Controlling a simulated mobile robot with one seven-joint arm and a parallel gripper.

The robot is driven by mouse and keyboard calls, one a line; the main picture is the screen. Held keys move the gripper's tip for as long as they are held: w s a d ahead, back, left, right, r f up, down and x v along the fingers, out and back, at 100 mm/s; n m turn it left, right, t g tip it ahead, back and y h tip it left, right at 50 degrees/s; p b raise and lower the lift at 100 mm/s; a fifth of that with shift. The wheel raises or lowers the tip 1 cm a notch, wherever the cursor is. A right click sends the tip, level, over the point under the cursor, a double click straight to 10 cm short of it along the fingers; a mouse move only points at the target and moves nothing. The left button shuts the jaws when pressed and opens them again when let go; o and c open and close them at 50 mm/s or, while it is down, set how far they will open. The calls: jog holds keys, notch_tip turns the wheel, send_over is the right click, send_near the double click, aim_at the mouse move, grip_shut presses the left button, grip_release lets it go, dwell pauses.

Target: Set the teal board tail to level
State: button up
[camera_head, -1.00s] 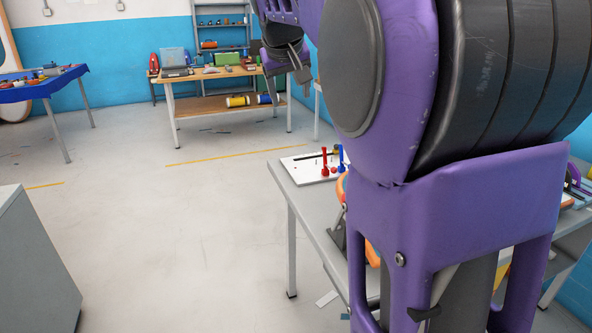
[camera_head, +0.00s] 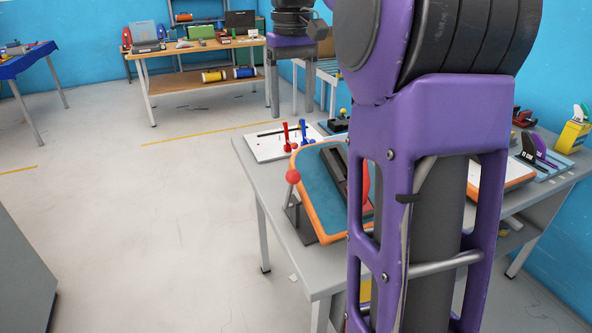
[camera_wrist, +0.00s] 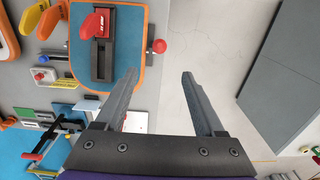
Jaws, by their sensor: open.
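The teal board (camera_head: 318,198) has an orange rim and rests tilted on a dark stand at the grey table's near left edge. My arm hides its right part. A dark slotted strip runs along it. A red ball knob (camera_head: 293,176) shows at its left edge. In the head view my gripper (camera_head: 291,105) points down, left of my upper arm.
A white board (camera_head: 270,145) with red and blue levers lies behind the teal board. A white board with orange rim (camera_head: 490,178) and a yellow box (camera_head: 573,137) stand at right. A grey cabinet (camera_head: 25,270) is at lower left. The floor between is clear.

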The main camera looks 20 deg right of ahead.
aim_at(293, 170)
notch_tip(293, 170, down, 16)
jog(key=b, duration=0.3)
jog(key=shift+r, duration=0.2)
grip_shut()
dwell(1.2)
